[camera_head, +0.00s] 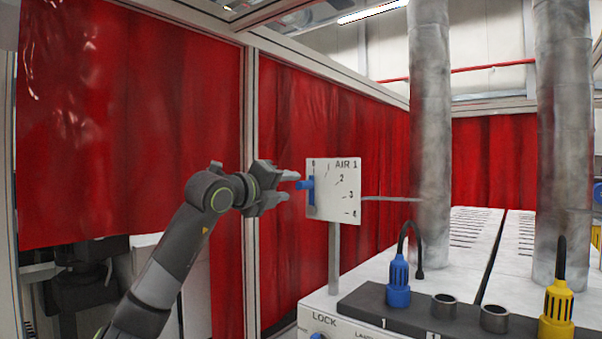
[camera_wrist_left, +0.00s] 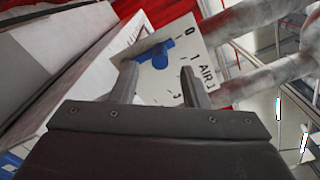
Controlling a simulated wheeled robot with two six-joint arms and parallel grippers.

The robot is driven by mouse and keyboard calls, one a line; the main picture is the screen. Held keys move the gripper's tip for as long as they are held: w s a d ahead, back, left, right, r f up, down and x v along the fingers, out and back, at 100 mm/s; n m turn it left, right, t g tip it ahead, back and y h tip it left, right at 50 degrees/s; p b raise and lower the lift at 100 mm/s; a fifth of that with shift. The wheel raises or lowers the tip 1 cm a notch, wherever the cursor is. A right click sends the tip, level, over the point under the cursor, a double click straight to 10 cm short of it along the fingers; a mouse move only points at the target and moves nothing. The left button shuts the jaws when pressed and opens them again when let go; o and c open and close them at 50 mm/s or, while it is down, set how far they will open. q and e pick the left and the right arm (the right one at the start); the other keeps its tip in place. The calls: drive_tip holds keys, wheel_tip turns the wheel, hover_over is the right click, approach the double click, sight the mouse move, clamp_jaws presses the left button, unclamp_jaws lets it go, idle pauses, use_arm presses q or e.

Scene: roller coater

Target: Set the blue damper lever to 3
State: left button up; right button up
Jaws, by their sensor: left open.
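The blue damper lever (camera_head: 310,190) is at the left side of a white plate (camera_head: 345,172) marked AIR 1, with a scale of numbers including 2, 3 and 4. In the left wrist view the lever (camera_wrist_left: 150,53) lies beyond my fingertips, roughly in line with the gap between them, and 0 and 1 show near it. I cannot tell exactly which mark it points to. My left gripper (camera_head: 291,187) is open and empty, just left of the lever, with its fingers toward it. My right gripper is not in view.
A post (camera_head: 334,255) carries the plate. A grey rod (camera_head: 390,199) runs from the plate to a large metal duct (camera_head: 430,130). Below right, a dark strip holds a blue connector (camera_head: 398,282) and a yellow connector (camera_head: 556,312). Red curtains (camera_head: 130,120) hang behind.

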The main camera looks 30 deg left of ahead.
sight(296, 184)
use_arm(q)
drive_tip(key=w+p, duration=0.1)
drive_tip(key=w, duration=0.2)
drive_tip(key=w+p, duration=0.1)
drive_tip(key=w, duration=0.1)
drive_tip(key=shift+d+r+p, duration=0.15)
drive_tip(key=shift+d+p, duration=0.1)
drive_tip(key=shift+p, duration=0.1)
drive_tip(key=shift+w, duration=0.5)
drive_tip(key=shift+f, duration=0.2)
drive_tip(key=shift+c, duration=0.2)
clamp_jaws()
